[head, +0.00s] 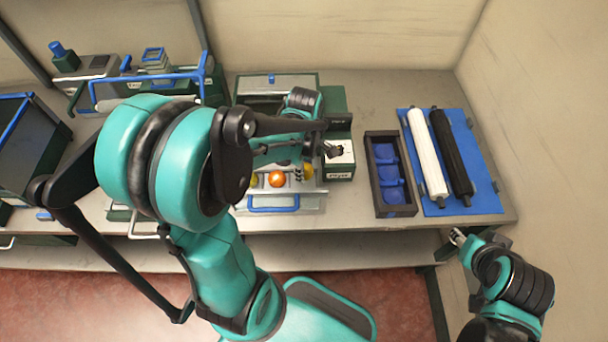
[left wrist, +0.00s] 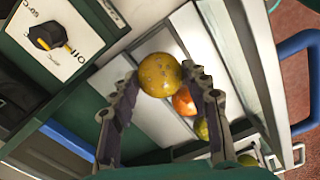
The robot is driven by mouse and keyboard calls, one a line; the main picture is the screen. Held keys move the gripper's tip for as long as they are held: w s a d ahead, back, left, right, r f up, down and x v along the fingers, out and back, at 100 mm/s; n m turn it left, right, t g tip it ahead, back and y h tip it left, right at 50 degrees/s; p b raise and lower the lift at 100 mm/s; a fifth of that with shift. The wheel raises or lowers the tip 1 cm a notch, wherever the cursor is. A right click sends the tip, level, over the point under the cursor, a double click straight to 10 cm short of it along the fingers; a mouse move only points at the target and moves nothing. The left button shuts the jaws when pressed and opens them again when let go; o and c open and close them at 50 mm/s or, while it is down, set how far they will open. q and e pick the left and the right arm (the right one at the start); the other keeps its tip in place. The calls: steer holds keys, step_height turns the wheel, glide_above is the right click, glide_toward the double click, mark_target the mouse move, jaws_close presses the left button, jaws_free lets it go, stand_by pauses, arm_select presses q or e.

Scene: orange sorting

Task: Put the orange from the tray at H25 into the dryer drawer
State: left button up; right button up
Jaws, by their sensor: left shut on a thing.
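My left gripper (left wrist: 160,82) is shut on a yellow, speckled orange (left wrist: 159,74), with one finger on each side of it. In the head view the left gripper (head: 297,173) is partly hidden by my arm, over the open drawer (head: 297,203) with a blue handle, at the front of the green machine.
A panel with a black dial (left wrist: 52,38) stands close to the left gripper. A dark box with blue contents (head: 369,180) and a blue mat (head: 432,207) with a white and a black roller are to the right. Blue-railed equipment (head: 150,76) stands at the left.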

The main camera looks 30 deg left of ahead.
arm_select(q)
step_height(320, 180, down, 4)
steer(key=shift+f+b, duration=0.1)
steer(key=shift+b, duration=0.8)
steer(key=o, duration=1.2)
